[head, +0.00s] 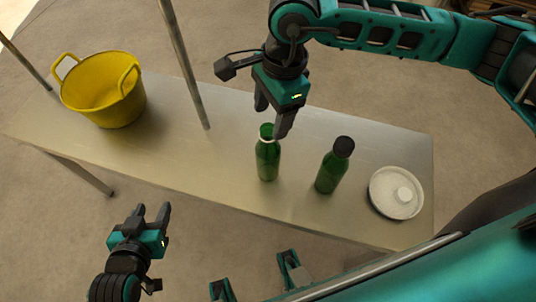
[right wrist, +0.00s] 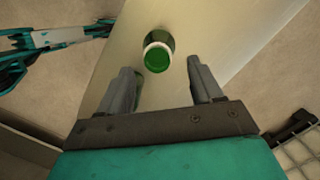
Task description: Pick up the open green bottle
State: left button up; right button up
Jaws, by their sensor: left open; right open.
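The open green bottle (head: 268,160) stands upright on the metal table, its mouth uncapped with a pale ring at the neck. My right gripper (head: 272,118) is open and points down from above, its fingers by the bottle's top in the head view. In the right wrist view the bottle (right wrist: 158,50) shows its round green mouth just ahead of the gap between the two open fingers (right wrist: 160,70). The fingers hold nothing. My left gripper (head: 151,212) is open and empty, off the table's near edge at the lower left.
A second green bottle with a black cap (head: 334,168) stands to the right. A white round lidded dish (head: 396,192) is at the table's right end. A yellow bucket (head: 103,92) stands at the left end.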

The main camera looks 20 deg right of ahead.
aim_at(268, 129)
jog(key=f, duration=0.3)
jog(key=a+f, duration=0.1)
jog(key=f, duration=0.1)
jog(key=shift+s, duration=0.2)
jog(key=shift+c, duration=0.3)
grip_shut()
jog(key=shift+r, duration=0.1)
